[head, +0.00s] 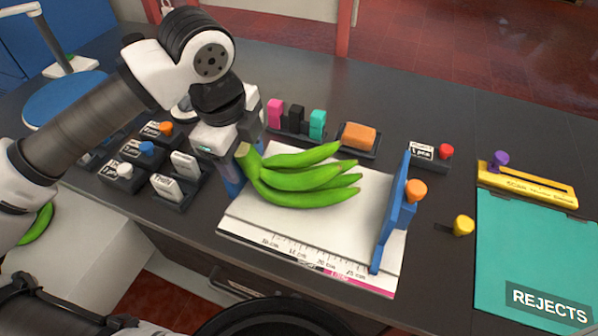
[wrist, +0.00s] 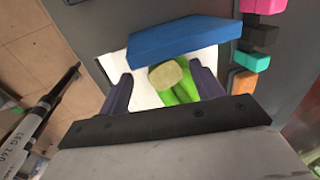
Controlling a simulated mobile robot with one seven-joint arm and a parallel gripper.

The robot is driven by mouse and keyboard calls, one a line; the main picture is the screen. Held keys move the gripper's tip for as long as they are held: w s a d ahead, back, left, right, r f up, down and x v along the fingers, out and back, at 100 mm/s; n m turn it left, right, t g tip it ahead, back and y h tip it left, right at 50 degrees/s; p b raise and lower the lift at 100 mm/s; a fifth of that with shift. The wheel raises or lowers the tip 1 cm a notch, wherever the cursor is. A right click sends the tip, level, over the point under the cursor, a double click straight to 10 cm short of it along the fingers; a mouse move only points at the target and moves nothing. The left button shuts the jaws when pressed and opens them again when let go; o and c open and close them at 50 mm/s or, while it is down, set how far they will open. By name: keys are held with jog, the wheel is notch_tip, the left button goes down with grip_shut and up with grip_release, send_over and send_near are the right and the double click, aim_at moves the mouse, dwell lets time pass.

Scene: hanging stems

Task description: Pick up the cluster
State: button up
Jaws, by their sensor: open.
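The cluster (head: 305,178) is a bunch of several green bananas lying on a white measuring board (head: 262,225), its fingers pointing right. Its cut crown end is at the left, by my gripper (head: 243,162). In the wrist view, the pale cut face of the cluster (wrist: 166,74) shows between the two dark purple fingers of my gripper (wrist: 163,88). The fingers are apart, with a gap on each side of the crown, so the gripper is open. In the head view my gripper partly hides the crown and the board's left edge.
A blue upright plate (head: 391,215) with an orange knob stands at the board's right end. Behind are coloured blocks (head: 296,119) and an orange sponge-like block (head: 359,136). Small labelled holders (head: 150,160) stand left. A teal mat (head: 530,250) marked REJECTS lies right.

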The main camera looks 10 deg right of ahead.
jog(key=shift+w+d+f+p, duration=0.15)
jog(key=shift+w+f, duration=0.1)
jog(key=shift+f, duration=0.65)
jog(key=shift+w+d+f+p, duration=0.15)
jog(key=shift+w+f, duration=0.05)
jog(key=shift+f, duration=0.65)
jog(key=c, duration=1.4)
jog(key=shift+r, duration=0.1)
notch_tip(320, 180, up, 20)
jog(key=shift+f+b, duration=0.1)
jog(key=shift+b, duration=0.8)
